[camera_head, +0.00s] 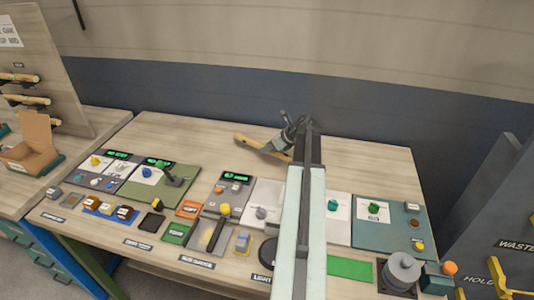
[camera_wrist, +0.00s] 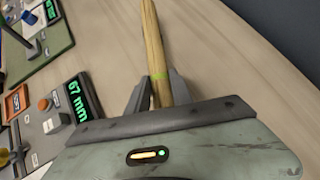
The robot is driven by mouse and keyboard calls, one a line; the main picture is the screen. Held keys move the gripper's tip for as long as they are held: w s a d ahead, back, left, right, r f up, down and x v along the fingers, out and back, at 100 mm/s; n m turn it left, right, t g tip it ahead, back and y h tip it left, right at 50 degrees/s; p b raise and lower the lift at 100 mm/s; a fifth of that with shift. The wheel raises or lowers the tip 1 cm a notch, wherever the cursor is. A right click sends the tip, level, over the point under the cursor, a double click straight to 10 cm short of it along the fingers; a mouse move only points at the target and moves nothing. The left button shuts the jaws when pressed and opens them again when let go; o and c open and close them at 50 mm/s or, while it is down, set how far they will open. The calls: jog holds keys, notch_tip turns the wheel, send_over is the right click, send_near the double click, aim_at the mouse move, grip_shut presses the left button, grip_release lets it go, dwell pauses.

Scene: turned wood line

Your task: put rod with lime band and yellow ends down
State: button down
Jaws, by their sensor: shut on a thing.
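The wooden rod (camera_wrist: 153,40) with a lime band (camera_wrist: 158,76) is between the fingers of my gripper (camera_wrist: 158,92) in the wrist view. My gripper is shut on it close to the band. In the head view the rod (camera_head: 260,148) reaches out to the left of my gripper (camera_head: 284,145), over the back part of the bench (camera_head: 215,135). I cannot tell whether the rod touches the bench top. Its near end is hidden behind my gripper, and no yellow end shows clearly.
A panel with a green 67 mm display (camera_wrist: 82,102) lies left of my gripper in the wrist view. Several button panels and blocks fill the bench front. The back of the bench is mostly bare. A cardboard box (camera_head: 32,146) and rod rack (camera_head: 40,60) stand left.

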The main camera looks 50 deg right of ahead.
aim_at(266, 158)
jog(key=shift+w+d, duration=0.15)
jog(key=shift+w, duration=0.25)
jog(key=f+b, duration=0.4)
jog(key=shift+w, duration=0.25)
jog(key=shift+r, duration=0.2)
jog(key=shift+f, duration=0.2)
jog(key=c, duration=1.1)
grip_release()
jog(key=shift+r, duration=0.1)
